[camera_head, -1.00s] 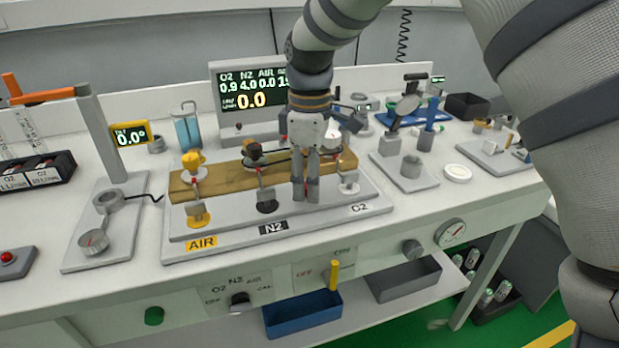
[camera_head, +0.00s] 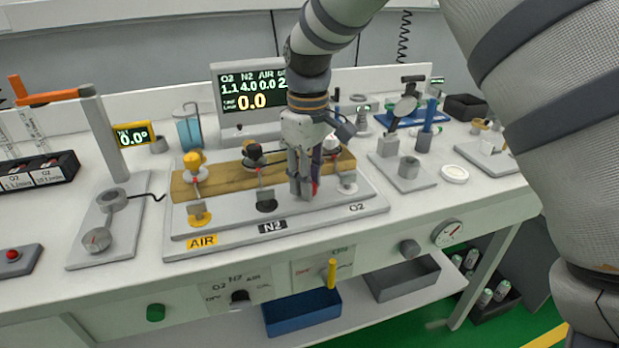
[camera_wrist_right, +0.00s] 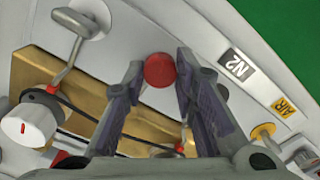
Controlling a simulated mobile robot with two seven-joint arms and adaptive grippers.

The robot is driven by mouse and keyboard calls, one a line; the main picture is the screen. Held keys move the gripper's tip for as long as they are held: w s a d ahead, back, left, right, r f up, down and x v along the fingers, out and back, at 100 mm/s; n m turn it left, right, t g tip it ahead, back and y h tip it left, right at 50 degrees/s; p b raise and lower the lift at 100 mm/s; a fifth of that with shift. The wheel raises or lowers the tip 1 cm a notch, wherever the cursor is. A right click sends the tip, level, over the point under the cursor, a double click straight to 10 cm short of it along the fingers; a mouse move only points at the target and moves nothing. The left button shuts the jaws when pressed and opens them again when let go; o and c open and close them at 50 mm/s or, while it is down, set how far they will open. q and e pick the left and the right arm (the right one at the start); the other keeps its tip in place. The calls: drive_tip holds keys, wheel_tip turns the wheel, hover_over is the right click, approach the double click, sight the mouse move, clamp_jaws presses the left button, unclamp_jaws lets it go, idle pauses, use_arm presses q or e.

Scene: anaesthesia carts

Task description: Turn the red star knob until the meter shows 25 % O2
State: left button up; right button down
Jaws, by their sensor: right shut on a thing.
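The red star knob (camera_wrist_right: 159,70) shows as a round red disc between the fingers of my right gripper (camera_wrist_right: 157,80) in the wrist view. The meter display (camera_head: 243,100) reads O2 1.1, N2 4.0 and AIR 0.0. Its last column starts with a 2, but my arm hides the rest. A larger 0.0 stands below. My left gripper is not in view.
A yellow knob (camera_head: 194,160) and a black knob (camera_head: 252,152) stand along the block, left of my gripper. A white knob with a red mark (camera_wrist_right: 28,124) shows in the wrist view. A post with an orange handle (camera_head: 101,130) stands at left.

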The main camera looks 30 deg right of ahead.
drive_tip(key=shift+m, duration=2.2)
drive_tip(key=c, duration=1.3)
unclamp_jaws()
wheel_tip(320, 180, up, 12)
